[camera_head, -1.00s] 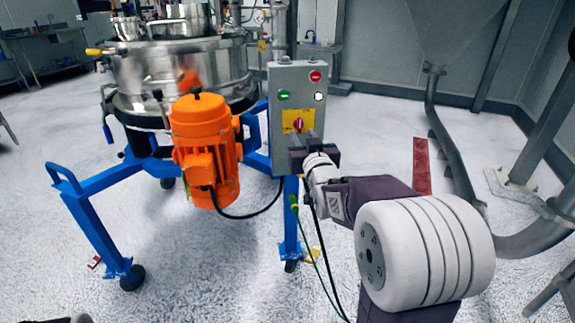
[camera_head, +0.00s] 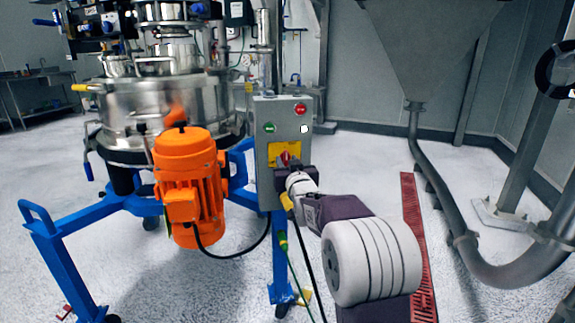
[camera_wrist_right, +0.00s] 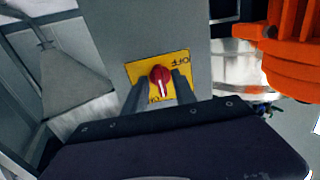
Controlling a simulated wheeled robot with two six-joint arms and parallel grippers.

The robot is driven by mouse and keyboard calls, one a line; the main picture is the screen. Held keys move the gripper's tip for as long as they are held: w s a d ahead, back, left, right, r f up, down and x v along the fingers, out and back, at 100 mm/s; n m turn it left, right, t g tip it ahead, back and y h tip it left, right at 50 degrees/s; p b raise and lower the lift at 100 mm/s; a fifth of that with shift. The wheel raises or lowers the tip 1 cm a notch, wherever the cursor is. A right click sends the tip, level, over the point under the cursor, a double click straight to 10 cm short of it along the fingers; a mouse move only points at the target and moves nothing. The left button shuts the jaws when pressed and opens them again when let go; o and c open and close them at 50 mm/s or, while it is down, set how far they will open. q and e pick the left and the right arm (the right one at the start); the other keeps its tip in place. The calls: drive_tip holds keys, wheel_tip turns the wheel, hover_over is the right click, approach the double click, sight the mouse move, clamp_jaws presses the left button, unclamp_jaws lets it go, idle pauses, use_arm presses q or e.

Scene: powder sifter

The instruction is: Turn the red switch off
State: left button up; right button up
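The red switch (camera_head: 285,158) is a round knob on a yellow plate on the front of a grey control box (camera_head: 262,180). In the right wrist view the red switch (camera_wrist_right: 160,75) has a white mark pointing down the picture, and the yellow plate (camera_wrist_right: 176,60) reads "Off" upside down. My right gripper (camera_head: 293,174) is at the box, just in front of the knob. In the right wrist view the right gripper (camera_wrist_right: 159,92) has its fingers apart, one on each side of the knob. Contact with the knob cannot be told. My left gripper is out of view.
A green button (camera_head: 269,127) and a red button (camera_head: 300,108) sit above the switch. An orange motor (camera_head: 188,185) and the steel sifter (camera_head: 120,110) stand left on a blue frame (camera_head: 60,265). A grey hopper (camera_head: 430,50) and pipe stand right. Cables hang below the box.

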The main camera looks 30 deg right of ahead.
clamp_jaws()
drive_tip(key=n+b, duration=0.1)
drive_tip(key=n, duration=0.2)
drive_tip(key=n+b, duration=0.1)
drive_tip(key=n, duration=0.3)
drive_tip(key=shift+f+n, duration=0.1)
drive_tip(key=shift+n, duration=0.3)
drive_tip(key=n+b, duration=0.2)
drive_tip(key=n, duration=0.3)
drive_tip(key=shift+b, duration=0.35)
drive_tip(key=shift+n+b, duration=1.25)
drive_tip(key=shift+n, duration=1.25)
